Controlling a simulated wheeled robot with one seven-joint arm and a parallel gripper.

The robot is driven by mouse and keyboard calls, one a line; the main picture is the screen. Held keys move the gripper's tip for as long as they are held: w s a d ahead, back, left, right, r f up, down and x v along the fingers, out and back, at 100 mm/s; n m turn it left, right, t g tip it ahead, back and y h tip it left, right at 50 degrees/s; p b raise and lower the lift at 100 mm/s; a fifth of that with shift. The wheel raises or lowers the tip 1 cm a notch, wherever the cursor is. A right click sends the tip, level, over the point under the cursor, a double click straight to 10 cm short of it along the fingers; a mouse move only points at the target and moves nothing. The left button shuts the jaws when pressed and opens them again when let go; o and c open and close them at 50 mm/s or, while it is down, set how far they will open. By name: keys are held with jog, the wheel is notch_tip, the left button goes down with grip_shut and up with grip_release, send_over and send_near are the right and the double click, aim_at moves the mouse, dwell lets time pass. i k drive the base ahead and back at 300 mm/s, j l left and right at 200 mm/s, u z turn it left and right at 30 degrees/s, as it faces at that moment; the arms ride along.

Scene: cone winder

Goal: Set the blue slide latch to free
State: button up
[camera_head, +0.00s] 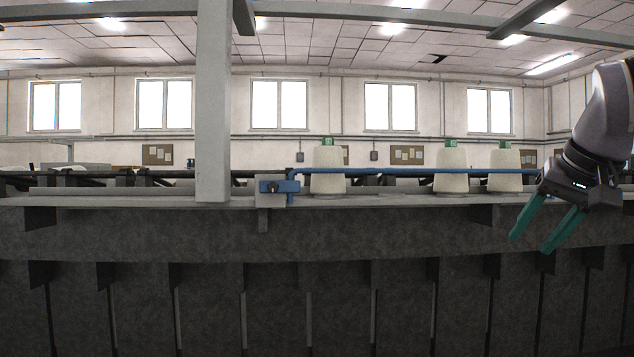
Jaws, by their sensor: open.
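The blue slide latch (279,187) sits on a light grey plate (264,199) at the machine's front ledge, a little left of the middle of the view. A dark part shows at its centre. I cannot tell the latch's setting from this view. My gripper (531,244) is at the right, its two green fingers apart and empty, pointing down and left. It is well to the right of the latch and touches nothing that I can see.
A grey post (213,110) rises just left of the latch. The dark machine front (330,235) lies below the ledge.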

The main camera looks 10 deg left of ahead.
aim_at(281, 186)
jog(key=k+j+u, duration=0.25)
jog(key=j, duration=0.35)
jog(key=j+u, duration=0.25)
jog(key=j, duration=0.35)
